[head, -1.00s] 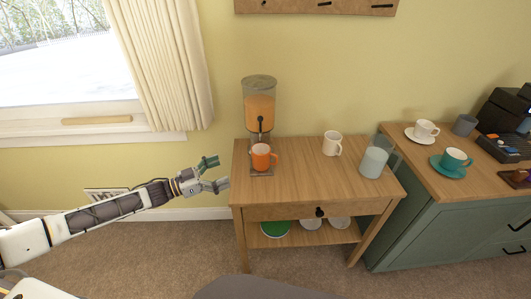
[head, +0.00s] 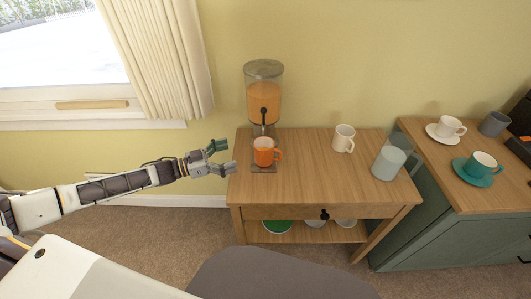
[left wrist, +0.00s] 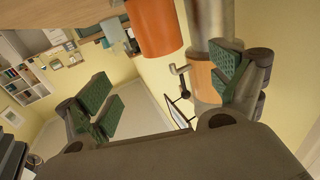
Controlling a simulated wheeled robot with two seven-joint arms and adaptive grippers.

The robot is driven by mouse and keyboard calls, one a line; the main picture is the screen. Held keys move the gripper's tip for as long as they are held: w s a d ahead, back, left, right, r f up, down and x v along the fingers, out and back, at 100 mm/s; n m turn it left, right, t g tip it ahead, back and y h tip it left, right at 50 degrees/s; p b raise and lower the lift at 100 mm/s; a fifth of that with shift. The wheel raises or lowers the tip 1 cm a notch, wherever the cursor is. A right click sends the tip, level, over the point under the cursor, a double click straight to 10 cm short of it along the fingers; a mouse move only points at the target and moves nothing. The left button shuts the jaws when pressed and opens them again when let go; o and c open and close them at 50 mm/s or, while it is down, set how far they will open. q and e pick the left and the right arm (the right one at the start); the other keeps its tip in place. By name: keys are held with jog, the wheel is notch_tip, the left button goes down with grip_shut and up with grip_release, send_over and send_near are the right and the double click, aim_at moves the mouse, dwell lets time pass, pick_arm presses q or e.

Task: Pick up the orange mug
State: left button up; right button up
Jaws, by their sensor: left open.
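The orange mug (head: 264,152) stands upright on the drip tray of the juice dispenser (head: 264,92), at the left end of the wooden table (head: 310,180). Its handle points right in the head view. My left gripper (head: 227,157) is open and empty, just left of the mug and apart from it. In the left wrist view, the orange mug (left wrist: 154,24) shows at the top, beyond the open fingers of the left gripper (left wrist: 168,92). My right gripper is not in view.
A white mug (head: 344,138) and a pale pitcher (head: 390,162) stand right of the orange mug. A green cabinet (head: 430,235) at the right holds a white cup (head: 450,126), a teal cup (head: 484,164) and a grey cup (head: 494,123). The table's front middle is bare.

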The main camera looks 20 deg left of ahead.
aim_at(255, 147)
pick_arm(q)
jog(key=shift+w+d, duration=0.1)
jog(key=shift+x, duration=4.2)
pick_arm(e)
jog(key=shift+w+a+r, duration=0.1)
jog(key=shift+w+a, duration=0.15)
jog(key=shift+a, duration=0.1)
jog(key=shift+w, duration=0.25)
